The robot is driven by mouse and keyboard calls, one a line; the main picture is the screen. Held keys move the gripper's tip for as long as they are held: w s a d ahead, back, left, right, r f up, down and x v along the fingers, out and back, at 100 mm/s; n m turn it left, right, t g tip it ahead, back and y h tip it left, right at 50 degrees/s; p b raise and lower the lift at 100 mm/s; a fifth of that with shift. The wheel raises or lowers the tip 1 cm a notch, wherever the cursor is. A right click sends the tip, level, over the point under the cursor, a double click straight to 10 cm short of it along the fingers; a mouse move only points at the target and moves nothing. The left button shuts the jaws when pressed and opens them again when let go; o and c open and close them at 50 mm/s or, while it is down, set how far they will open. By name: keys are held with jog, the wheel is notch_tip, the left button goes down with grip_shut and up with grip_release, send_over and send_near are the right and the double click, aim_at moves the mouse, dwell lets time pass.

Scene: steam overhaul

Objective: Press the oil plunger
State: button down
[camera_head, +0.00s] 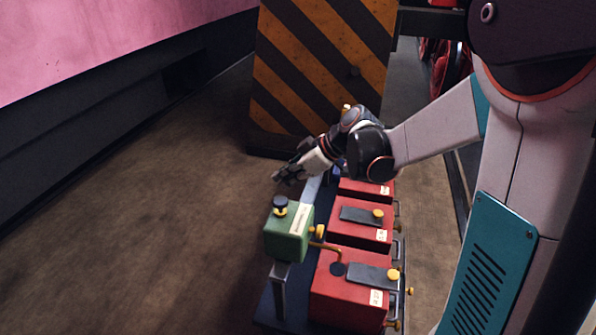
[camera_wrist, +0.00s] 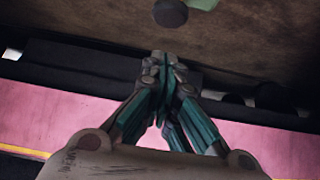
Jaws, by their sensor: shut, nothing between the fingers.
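A green box (camera_head: 287,238) stands on a post at the near left end of the bench. On its top is a plunger with a dark round cap (camera_head: 280,201) and a yellow collar. In the wrist view the dark cap (camera_wrist: 170,13) shows at the top edge, with a bit of the green box (camera_wrist: 204,3) beside it. My gripper (camera_head: 279,177) is shut and empty, its fingers pointing left. It is just beyond the plunger in the head view and apart from it. In the wrist view the fingertips (camera_wrist: 165,60) are together, below the cap.
Red boxes (camera_head: 350,292) with grey lids and yellow knobs stand in a row on the dark bench, right of the green box. A striped orange-black barrier (camera_head: 320,65) stands behind. Brown floor (camera_head: 150,220) to the left is open, up to a dark ledge and pink wall.

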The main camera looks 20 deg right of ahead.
aim_at(279, 201)
jog(key=f, duration=0.5)
jog(key=shift+w+a+b, duration=0.25)
jog(key=shift+a+b, duration=0.05)
jog(key=shift+b, duration=0.05)
jog(key=shift+s+f+b, duration=0.1)
jog(key=shift+f+b, duration=1.15)
jog(key=shift+f, duration=0.15)
jog(key=shift+r, duration=0.15)
